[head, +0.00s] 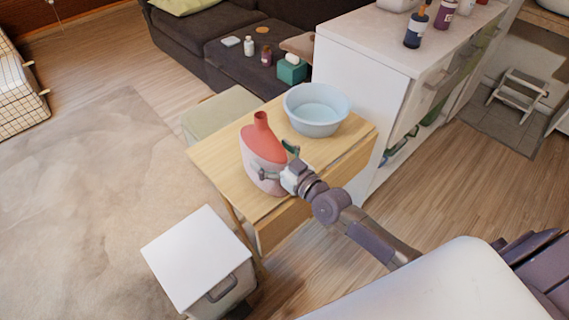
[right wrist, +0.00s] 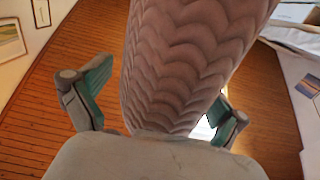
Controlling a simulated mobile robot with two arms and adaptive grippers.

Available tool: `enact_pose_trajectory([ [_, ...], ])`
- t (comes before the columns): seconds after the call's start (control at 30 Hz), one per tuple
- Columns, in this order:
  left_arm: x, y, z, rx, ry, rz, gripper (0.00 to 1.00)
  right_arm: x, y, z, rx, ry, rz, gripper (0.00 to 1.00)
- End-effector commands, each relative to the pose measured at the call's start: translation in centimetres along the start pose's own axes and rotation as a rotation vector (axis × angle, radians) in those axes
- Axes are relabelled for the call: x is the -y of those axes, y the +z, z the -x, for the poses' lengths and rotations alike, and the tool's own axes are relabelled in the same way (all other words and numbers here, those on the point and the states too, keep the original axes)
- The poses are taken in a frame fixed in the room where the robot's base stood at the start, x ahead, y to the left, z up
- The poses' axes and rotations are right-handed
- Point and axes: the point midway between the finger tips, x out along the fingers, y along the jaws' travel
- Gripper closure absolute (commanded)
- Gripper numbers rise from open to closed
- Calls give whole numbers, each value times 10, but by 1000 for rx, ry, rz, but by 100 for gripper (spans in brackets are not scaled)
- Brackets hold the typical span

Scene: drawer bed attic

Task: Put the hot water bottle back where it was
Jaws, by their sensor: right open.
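The hot water bottle (head: 262,146) has a red top and neck and a pale pink lower body. It stands upright on the small wooden table (head: 215,160), near its front left part. My right gripper (head: 277,160) is at the near side of the bottle, open, with one finger on each side of its body. In the right wrist view, the bottle's ribbed pinkish surface (right wrist: 185,65) fills the middle between the spread fingers, with a gap at the left finger. Whether the right finger touches it is unclear. My left gripper is not in view.
A light blue basin (head: 317,110) stands behind the bottle on the table. A white cabinet (head: 350,85) with bottles on top rises at the right. A white-lidded bin (head: 195,255) stands in front left. A dark sofa (head: 205,40) with small items is behind. The rug is clear.

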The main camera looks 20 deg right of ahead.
Motion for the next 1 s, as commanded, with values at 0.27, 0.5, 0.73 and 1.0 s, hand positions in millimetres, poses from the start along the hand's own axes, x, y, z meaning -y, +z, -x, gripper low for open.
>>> enact_pose_trajectory([
  [0.27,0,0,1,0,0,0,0,0,2,59,6,-2,2,2],
  [0.5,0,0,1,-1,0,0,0,0,2,100,4,0,2,2],
  [0.73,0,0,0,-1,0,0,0,0,0,114,1,-1,1,2],
  [1.0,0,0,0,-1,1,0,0,0,0,114,1,-1,0,2],
])
